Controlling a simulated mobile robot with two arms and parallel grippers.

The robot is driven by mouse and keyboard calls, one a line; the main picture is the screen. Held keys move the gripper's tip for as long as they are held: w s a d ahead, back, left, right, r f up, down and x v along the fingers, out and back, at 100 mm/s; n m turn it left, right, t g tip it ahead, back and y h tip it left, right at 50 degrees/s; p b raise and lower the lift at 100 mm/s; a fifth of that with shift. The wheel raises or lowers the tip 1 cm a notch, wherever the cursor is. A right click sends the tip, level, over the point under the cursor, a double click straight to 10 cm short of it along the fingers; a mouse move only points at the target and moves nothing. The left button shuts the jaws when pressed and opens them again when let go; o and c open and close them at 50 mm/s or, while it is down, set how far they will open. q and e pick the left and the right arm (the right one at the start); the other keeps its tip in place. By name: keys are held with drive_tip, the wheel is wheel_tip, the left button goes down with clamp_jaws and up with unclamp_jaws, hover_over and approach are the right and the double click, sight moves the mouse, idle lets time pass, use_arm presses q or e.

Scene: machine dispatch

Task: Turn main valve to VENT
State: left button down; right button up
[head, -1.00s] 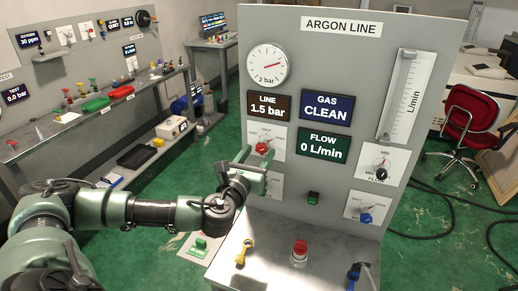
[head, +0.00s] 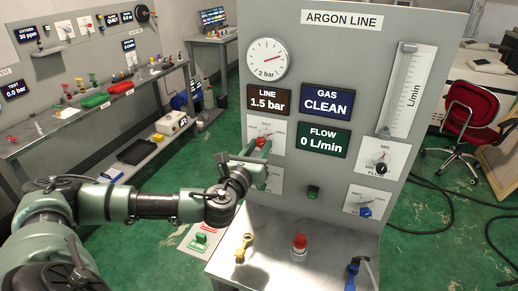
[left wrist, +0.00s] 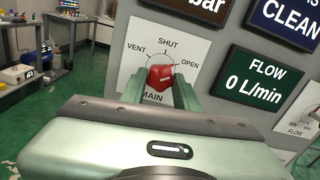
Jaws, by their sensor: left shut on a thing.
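The main valve is a red knob (left wrist: 161,78) on a white dial plate (left wrist: 140,62) marked VENT at left, SHUT at top and OPEN at right. It also shows in the head view (head: 261,141). Its pointer appears to lie toward OPEN, though the fingers hide part of the knob. My left gripper (left wrist: 159,90) has one finger on each side of the knob and is shut on it; it also shows in the head view (head: 256,157). My right gripper is in neither view.
The argon panel (head: 350,25) carries a gauge (head: 267,58) and displays reading LINE 1.5 bar, GAS CLEAN and FLOW 0 L/min. A black flow knob (head: 380,168) and a blue knob (head: 364,211) sit right.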

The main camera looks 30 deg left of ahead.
use_arm(q)
drive_tip(key=n+b, duration=0.2)
drive_tip(key=n, duration=0.1)
drive_tip(key=shift+f, duration=0.2)
drive_tip(key=n+b, duration=0.2)
drive_tip(key=n, duration=0.1)
drive_tip(key=shift+n, duration=0.4)
drive_tip(key=n+b, duration=0.2)
drive_tip(key=n, duration=0.1)
drive_tip(key=shift+d+r+n, duration=0.1)
drive_tip(key=shift+r+n, duration=0.05)
drive_tip(key=shift+n, duration=0.25)
drive_tip(key=n+b, duration=0.1)
drive_tip(key=n, duration=0.1)
drive_tip(key=shift+n, duration=0.3)
drive_tip(key=n, duration=0.4)
drive_tip(key=shift+r+n+b, duration=0.1)
drive_tip(key=shift+n+b, duration=0.2)
drive_tip(key=shift+b, duration=0.05)
drive_tip(key=n, duration=0.5)
drive_tip(key=shift+r, duration=0.1)
drive_tip(key=shift+n, duration=0.4)
